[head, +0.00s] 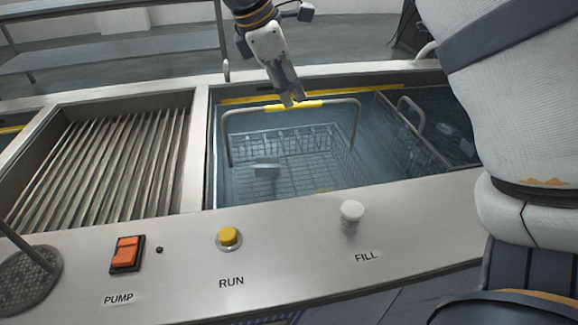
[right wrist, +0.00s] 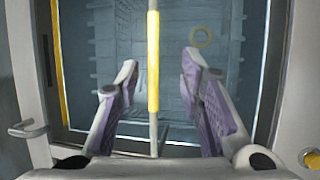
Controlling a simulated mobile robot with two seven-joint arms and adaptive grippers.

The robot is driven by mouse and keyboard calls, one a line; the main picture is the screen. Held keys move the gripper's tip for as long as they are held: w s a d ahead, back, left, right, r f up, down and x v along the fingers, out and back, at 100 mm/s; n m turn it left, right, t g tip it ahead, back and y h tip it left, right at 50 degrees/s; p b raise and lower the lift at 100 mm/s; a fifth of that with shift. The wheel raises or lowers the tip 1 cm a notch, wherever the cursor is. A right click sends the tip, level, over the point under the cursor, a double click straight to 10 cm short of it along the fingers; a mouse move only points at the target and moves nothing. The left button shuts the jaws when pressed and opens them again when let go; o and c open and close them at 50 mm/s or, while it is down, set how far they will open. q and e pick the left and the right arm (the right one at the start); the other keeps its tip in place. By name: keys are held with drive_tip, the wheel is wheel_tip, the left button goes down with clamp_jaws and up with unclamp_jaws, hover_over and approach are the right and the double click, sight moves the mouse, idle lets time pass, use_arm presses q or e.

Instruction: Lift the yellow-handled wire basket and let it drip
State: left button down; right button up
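The wire basket (head: 290,150) sits down in the bluish tank, with its looped handle standing up. The handle's yellow grip (head: 308,105) runs level above the tank; it also shows in the right wrist view (right wrist: 153,60). A greyish piece (head: 267,166) lies in the basket. My left gripper is out of view.
A second basket with a grey handle (head: 412,112) is in the tank's right part. A ribbed draining bay (head: 110,150) lies left of the tank. The front panel has an orange switch (head: 127,252), a yellow button (head: 229,237) and a white knob (head: 352,211).

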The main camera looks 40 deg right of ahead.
sight(297, 107)
drive_tip(key=x, duration=0.6)
drive_tip(key=shift+w+d+f, duration=0.2)
drive_tip(key=shift+w+f, duration=0.2)
drive_tip(key=shift+f, duration=0.2)
drive_tip(key=shift+r, duration=0.1)
clamp_jaws()
